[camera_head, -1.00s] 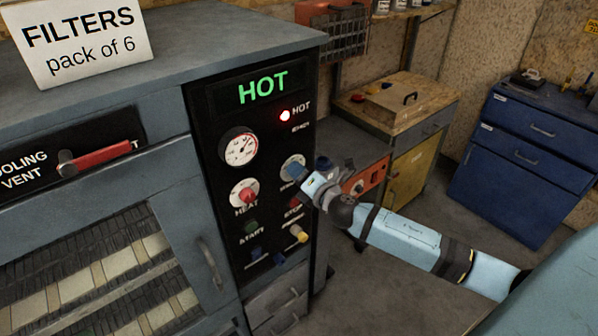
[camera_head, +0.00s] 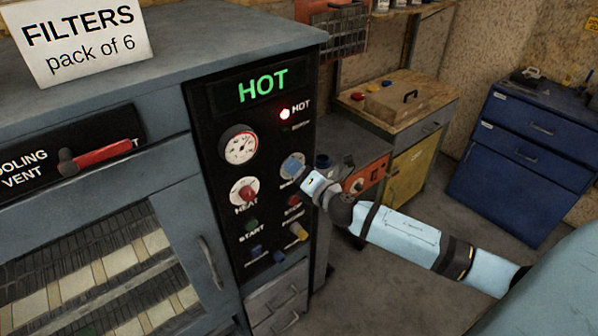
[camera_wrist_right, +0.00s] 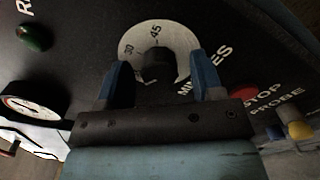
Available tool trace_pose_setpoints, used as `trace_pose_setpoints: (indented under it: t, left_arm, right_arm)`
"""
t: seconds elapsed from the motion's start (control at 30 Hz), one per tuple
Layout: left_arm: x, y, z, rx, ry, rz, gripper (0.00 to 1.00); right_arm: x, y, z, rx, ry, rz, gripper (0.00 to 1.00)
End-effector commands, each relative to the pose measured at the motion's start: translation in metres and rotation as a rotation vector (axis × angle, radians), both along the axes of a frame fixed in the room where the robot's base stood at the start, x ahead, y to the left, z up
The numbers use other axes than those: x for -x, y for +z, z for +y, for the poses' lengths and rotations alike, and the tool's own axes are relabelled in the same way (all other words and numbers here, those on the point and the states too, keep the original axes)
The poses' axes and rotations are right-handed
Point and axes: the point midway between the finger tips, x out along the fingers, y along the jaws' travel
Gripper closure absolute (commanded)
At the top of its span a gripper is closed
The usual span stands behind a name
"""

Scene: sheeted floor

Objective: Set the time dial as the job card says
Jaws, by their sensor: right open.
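The time dial is a white round plate with a dark knob, marked 30 and 45 and lettered MINUTES. In the right wrist view the dial (camera_wrist_right: 182,42) lies straight ahead, and its knob (camera_wrist_right: 158,64) sits between the two blue fingers with gaps on both sides. My right gripper (camera_wrist_right: 163,78) is open. In the head view the right gripper (camera_head: 307,163) is at the panel and covers part of the dial (camera_head: 298,157). The knob's pointer setting is not clear. My left gripper is not in view. No sheet in view reads as a job card.
The black panel also holds a gauge (camera_head: 238,146), a red HEAT knob (camera_head: 247,194), a red STOP button (camera_head: 294,201), a green START button (camera_head: 251,224) and a yellow probe plug (camera_head: 298,231). The HOT display (camera_head: 263,86) is lit. A FILTERS card (camera_head: 84,36) stands on top.

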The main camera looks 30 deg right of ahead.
Motion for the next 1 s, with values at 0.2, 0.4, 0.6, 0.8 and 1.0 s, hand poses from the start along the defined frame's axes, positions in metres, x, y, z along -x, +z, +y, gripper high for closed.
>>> trace_pose_setpoints:
  t: [0.2,0.4,0.6,0.8,1.0]
  left_arm:
    - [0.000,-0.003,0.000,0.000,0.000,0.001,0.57]
    - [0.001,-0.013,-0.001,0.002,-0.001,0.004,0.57]
    - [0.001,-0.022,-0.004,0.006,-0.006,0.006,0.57]
    - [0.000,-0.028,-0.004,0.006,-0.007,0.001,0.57]
    - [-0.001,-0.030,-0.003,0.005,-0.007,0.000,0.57]
  right_arm:
    - [0.009,-0.001,-0.001,0.000,0.001,0.001,0.39]
    - [0.045,-0.004,-0.003,0.000,0.000,0.003,0.39]
    - [0.087,-0.004,-0.006,-0.002,0.001,0.004,0.39]
    - [0.119,-0.003,-0.009,-0.001,0.000,0.003,0.39]
    - [0.135,-0.001,-0.010,-0.001,0.000,0.000,0.39]
